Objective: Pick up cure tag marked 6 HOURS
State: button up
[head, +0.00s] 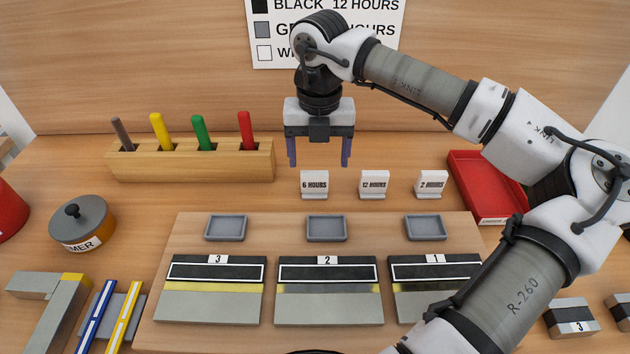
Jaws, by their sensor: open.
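The cure tag marked 6 HOURS (314,184) is a small white upright tag on the table, left of the tag marked 12 HOURS (374,184) and the tag marked 2 HOURS (431,184). My gripper (318,162) points down with its two blue-grey fingers apart and nothing between them. In the picture it hangs just above the 6 HOURS tag, in line with it. The fingertips look clear of the tag; the exact depth between them is hard to tell.
A wooden block with coloured sticks (190,163) stands to the left, a red tray (488,200) to the right. In front, a board (265,222) bears grey dishes and panels numbered 3, 2 and 1. A lidded pot (82,222) stands at left. My arm covers the right side.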

aim_at(315, 173)
jog(key=f+p, duration=0.1)
jog(key=f, duration=0.3)
jog(key=shift+s+a+f+p, duration=0.1)
jog(key=shift+s+a+p, duration=0.05)
jog(key=shift+a+p, duration=0.25)
jog(key=shift+f, duration=0.45)
jog(key=c, duration=1)
jog(key=shift+r, duration=0.1)
jog(key=shift+c, duration=0.2)
